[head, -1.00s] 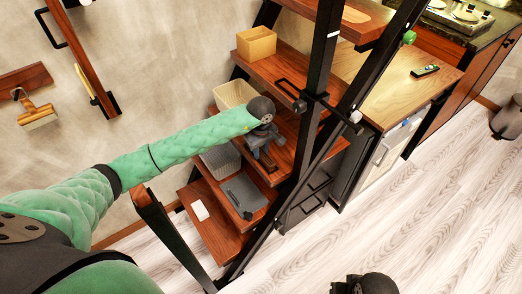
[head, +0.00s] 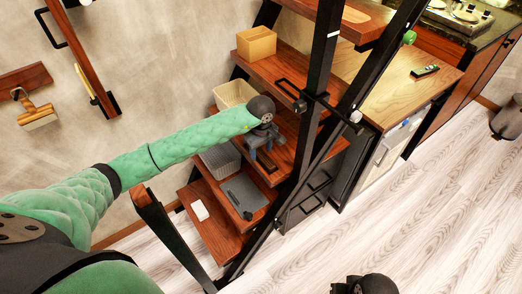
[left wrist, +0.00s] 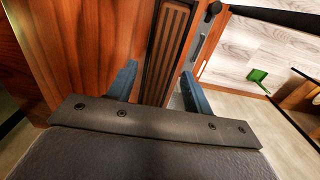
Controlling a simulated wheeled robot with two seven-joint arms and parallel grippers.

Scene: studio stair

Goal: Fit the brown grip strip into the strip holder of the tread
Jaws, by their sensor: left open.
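The brown grip strip (left wrist: 170,48) is ribbed and lies lengthwise in a dark frame, the strip holder (left wrist: 152,55), on the reddish wooden tread (left wrist: 75,50). It looks to lie within the frame, but I cannot tell whether it is fully seated. My left gripper (left wrist: 158,85) is open, one blue finger on each side of the strip's near end, with gaps between. The strip's near end is hidden behind the gripper body. In the head view my left gripper (head: 267,154) is over the middle tread, and the strip (head: 267,166) shows as a small dark bar.
Lower treads hold a grey tray (head: 243,194), a grey basket (head: 220,158) and a white box (head: 200,210). A cream basket (head: 235,93) and a tan box (head: 256,44) stand higher. Black stair rails (head: 318,85) run close on the right.

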